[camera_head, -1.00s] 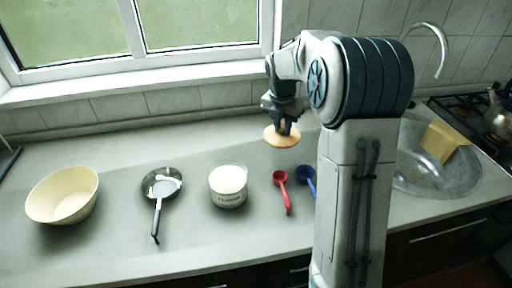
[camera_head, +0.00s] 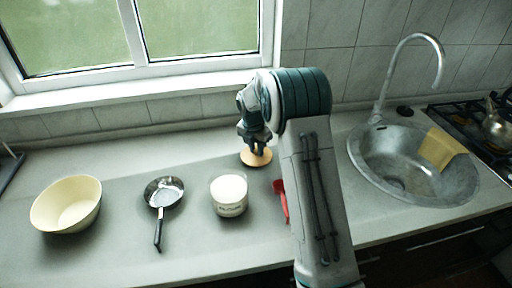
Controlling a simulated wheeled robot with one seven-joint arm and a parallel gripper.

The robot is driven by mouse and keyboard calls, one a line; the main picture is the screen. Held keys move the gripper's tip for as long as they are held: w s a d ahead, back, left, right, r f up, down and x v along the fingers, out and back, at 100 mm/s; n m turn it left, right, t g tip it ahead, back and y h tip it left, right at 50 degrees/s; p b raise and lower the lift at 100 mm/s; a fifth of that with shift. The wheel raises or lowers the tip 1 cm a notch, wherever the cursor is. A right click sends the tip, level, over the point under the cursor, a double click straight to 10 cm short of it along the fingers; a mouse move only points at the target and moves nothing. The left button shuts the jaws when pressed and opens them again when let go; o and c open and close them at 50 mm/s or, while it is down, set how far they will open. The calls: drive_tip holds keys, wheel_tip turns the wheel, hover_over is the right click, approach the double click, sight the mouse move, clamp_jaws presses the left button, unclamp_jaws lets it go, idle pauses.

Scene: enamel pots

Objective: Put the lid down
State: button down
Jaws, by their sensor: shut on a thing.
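The lid (camera_head: 256,158) is a round, flat, tan disc. My gripper (camera_head: 257,149) is shut on it from above, at the back of the counter, behind and to the right of the white pot. I cannot tell whether the lid touches the counter or hangs just above it. The white enamel pot (camera_head: 229,196) with dark lettering stands upright and has no lid on it; its inside looks white.
A cream bowl (camera_head: 66,204) and a small black-handled pan (camera_head: 162,197) stand to the left on the counter (camera_head: 120,235). A red spoon (camera_head: 281,199) is partly behind my arm. A sink (camera_head: 413,165) with a yellow cloth (camera_head: 440,148) is at right.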

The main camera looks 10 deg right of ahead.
drive_tip(key=shift+f, duration=0.1)
drive_tip(key=c, duration=1.3)
unclamp_jaws()
